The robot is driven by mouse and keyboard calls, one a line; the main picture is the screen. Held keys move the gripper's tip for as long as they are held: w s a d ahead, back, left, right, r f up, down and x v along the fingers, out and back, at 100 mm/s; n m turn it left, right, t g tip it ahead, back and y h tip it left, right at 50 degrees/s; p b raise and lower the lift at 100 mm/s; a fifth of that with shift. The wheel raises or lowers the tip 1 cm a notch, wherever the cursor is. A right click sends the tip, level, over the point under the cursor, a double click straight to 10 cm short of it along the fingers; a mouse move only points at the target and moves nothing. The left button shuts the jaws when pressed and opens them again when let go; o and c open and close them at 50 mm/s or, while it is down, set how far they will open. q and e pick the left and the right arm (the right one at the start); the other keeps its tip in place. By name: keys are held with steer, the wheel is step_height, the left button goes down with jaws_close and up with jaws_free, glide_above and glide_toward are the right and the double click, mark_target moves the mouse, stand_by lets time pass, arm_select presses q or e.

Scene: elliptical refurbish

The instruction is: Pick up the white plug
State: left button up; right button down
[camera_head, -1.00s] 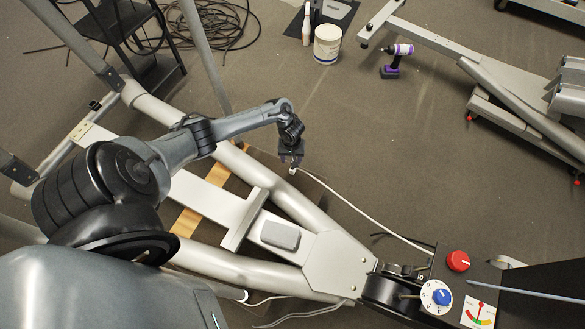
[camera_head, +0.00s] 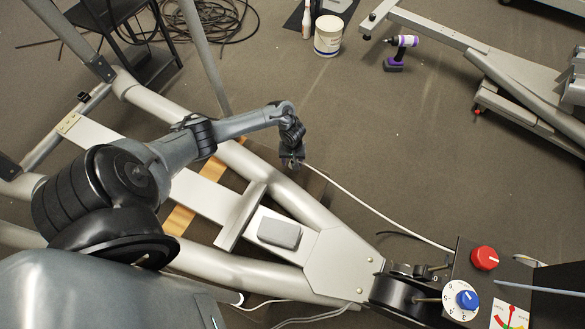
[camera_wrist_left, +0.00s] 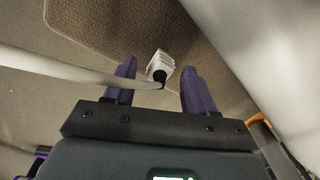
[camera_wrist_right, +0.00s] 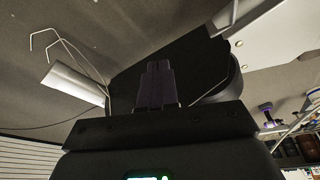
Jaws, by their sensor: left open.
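The white plug (camera_wrist_left: 160,62) shows in the left wrist view, with a dark end and a white cable (camera_wrist_left: 85,76) running off to the left. It appears between the two fingertips of my left gripper (camera_wrist_left: 159,68), with gaps on both sides. That gripper is open and empty. In the head view my left gripper (camera_head: 291,163) points down beside the grey frame tube, and the plug is hidden by it. The cable (camera_head: 370,207) runs from there to the lower right. My right gripper (camera_wrist_right: 157,66) shows only in its wrist view, its fingers together with nothing visible between them.
The silver machine frame (camera_head: 275,190) lies close to my left gripper. A control box with a red knob (camera_head: 484,258) and a blue knob (camera_head: 467,299) stands at lower right. A white bucket (camera_head: 328,36) and a purple drill (camera_head: 400,52) are on the open floor behind.

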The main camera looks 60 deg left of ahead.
arm_select(q)
steer(key=shift+f, duration=0.3)
jaws_close()
steer(key=shift+r, duration=0.1)
